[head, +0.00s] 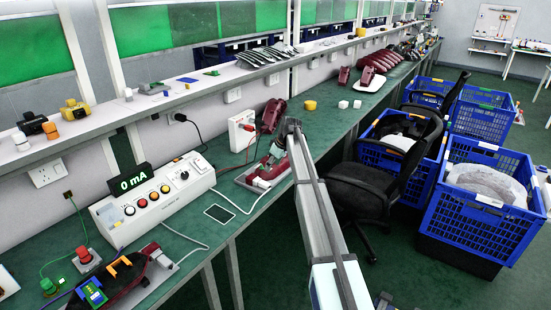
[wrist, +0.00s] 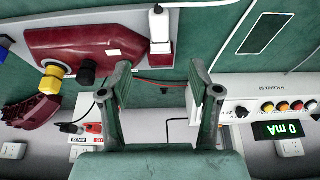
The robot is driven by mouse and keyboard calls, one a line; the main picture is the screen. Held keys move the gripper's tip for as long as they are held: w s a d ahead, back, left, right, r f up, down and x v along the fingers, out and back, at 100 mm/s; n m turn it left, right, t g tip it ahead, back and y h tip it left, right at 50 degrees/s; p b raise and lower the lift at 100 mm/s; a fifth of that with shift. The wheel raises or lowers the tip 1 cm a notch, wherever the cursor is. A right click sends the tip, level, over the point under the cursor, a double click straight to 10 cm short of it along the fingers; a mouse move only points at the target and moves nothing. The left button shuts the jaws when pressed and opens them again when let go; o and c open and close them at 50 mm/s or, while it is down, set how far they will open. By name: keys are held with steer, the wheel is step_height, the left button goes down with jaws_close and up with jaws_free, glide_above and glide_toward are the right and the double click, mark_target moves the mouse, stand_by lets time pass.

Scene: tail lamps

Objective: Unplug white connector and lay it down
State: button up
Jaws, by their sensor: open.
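The white connector (wrist: 159,27) stands at the edge of a dark red tail lamp (wrist: 90,45) in the wrist view, with a white cable at its far end. It appears seated at the lamp's side; the contact itself is not clear. My gripper (wrist: 159,72) is open and empty, its two fingers on either side of the connector's line and short of it. In the head view, my gripper (head: 277,150) is over the red lamp (head: 267,172) on the green bench.
The white tester box (head: 155,197) with buttons and a 0 mA display (head: 132,182) stands left of the lamp. A white box (head: 242,131) with red wires stands behind. Some green bench shows bare around the device.

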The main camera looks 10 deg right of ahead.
mark_target(264, 183)
steer(key=p+x, duration=0.2)
steer(key=x, duration=1.1)
steer(key=shift+d+p, duration=0.1)
steer(key=shift+p, duration=0.25)
steer(key=shift+s, duration=0.1)
jaws_close()
